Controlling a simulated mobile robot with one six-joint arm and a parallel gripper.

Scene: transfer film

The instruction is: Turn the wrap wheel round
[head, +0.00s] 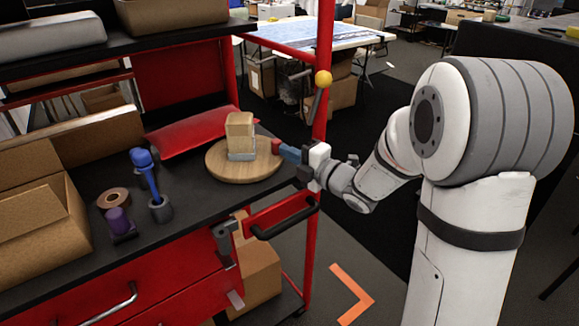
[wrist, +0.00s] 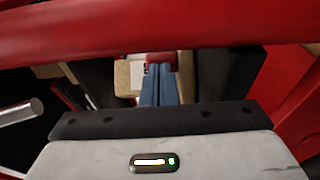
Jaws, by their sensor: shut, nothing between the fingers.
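The wrap wheel is a round, pale wooden disc (head: 258,170) lying flat on the dark bench top in the head view. A tan block with a pale band around its lower part (head: 240,130) stands upright on it. My gripper (head: 283,150) is at the wheel's right edge, its blue fingers pointing left. The fingers (wrist: 159,84) are shut together and empty. A small red piece (head: 276,146) shows at their tips, also in the wrist view (wrist: 160,61); I cannot tell whether it belongs to the wheel or whether the fingers touch it.
A red cushion-like pack (head: 195,136) lies behind the wheel. A blue-handled tool (head: 147,175), a brown tape roll (head: 114,198) and an open carton (head: 40,220) are to the left. A black-handled red bar (head: 280,214) sits at the front.

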